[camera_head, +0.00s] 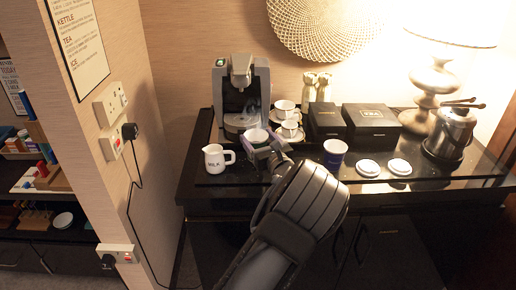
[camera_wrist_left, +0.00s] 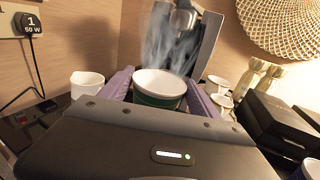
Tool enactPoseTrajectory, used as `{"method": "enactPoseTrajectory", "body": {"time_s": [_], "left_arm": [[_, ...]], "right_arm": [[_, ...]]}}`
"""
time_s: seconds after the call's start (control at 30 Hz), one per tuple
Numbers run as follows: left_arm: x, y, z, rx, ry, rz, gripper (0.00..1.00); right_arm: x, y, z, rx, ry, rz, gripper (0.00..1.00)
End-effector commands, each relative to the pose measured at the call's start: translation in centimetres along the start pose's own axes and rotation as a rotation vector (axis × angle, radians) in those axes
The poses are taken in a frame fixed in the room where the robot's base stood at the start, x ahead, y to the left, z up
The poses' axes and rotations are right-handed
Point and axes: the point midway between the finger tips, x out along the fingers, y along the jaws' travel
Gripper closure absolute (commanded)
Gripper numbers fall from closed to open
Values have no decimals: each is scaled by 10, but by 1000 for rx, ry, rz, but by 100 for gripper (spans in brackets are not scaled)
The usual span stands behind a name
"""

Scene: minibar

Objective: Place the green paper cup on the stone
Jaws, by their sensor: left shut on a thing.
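The green paper cup (camera_wrist_left: 158,99) is between the two purple-grey fingers of my left gripper (camera_wrist_left: 160,92) in the left wrist view, with its pale rim facing up. In the head view my left gripper (camera_head: 266,150) is shut on the cup (camera_head: 257,136), just in front of the coffee machine. Part of the cup is hidden by the fingers and wrist. I cannot tell for sure which thing is the stone; the dark glossy counter top (camera_head: 375,184) lies below. My right gripper is not in view.
The coffee machine (camera_head: 241,93) stands behind the cup. A white milk jug (camera_head: 217,159) is to the left. White cups (camera_head: 288,121), black boxes (camera_head: 371,122), a blue cup (camera_head: 334,154), two white discs (camera_head: 368,168) and a metal ice bucket (camera_head: 450,134) are to the right.

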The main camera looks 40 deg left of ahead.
Motion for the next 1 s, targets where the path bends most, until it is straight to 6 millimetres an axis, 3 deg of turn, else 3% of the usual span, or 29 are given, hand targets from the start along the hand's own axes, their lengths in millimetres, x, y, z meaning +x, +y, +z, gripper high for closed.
{"method": "enactPoseTrajectory", "body": {"time_s": [0.4, 0.8, 0.83, 1.0], "left_arm": [[0, 0, -36, 0, -1, 0, 80], [0, 0, -42, -1, -1, 0, 80], [0, 0, -41, -1, 0, 0, 27], [0, 0, -41, 0, 0, 0, 13]], "right_arm": [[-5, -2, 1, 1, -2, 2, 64], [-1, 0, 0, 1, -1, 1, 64], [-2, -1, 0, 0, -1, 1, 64], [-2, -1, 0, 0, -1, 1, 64]]}}
